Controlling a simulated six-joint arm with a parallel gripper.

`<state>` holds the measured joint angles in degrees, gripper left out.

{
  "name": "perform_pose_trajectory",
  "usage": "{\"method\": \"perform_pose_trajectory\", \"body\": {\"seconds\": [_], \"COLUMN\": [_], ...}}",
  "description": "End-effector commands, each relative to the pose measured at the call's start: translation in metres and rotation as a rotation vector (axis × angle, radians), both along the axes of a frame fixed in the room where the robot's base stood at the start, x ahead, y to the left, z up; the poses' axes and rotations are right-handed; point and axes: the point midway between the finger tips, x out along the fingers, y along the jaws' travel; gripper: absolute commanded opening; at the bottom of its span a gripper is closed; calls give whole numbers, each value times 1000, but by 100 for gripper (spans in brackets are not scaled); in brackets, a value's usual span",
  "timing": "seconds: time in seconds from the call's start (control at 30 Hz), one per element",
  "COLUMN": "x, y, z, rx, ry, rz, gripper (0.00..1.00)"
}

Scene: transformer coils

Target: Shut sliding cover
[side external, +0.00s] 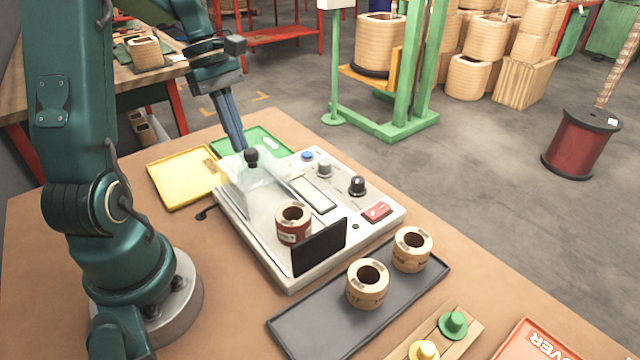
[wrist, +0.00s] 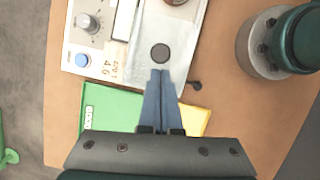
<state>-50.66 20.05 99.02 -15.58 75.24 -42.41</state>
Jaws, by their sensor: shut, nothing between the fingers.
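The sliding cover (side external: 262,180) is a clear box with a black round knob (side external: 251,156) on top, at the back left part of a light grey test unit (side external: 270,268). A coil with a dark red band (side external: 293,224) stands on the unit in front of the clear cover, near an upright black panel (side external: 320,248). My gripper (side external: 241,150) is shut and empty, its blue fingers pointing down just behind the knob. In the wrist view the fingertips (wrist: 160,73) are close to the knob (wrist: 160,53); I cannot tell if they touch it.
The unit has knobs, a blue button (side external: 308,156) and a red switch (side external: 377,211) on its right side. A yellow tray (side external: 180,178) and a green tray (side external: 262,138) lie behind it. A dark tray (side external: 290,326) with two coils lies in front.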

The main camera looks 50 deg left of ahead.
Motion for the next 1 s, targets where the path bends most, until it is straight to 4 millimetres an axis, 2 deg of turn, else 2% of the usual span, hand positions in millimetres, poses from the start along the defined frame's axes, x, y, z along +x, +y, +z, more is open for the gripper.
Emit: {"method": "perform_pose_trajectory", "body": {"seconds": [0.17, 0.5, 0.7, 0.8, 1.0], "x": [1, 1, 1, 0, 0], "y": [-13, -91, -125, -135, -140], "z": [1, 0, 0, 0, 0], "rx": [-2, -4, -4, -4, -8], "ry": [-1, -1, 0, 1, 2], "rz": [-4, -9, -4, -3, 3], "gripper": [0, 0, 0, 0, 0]}}
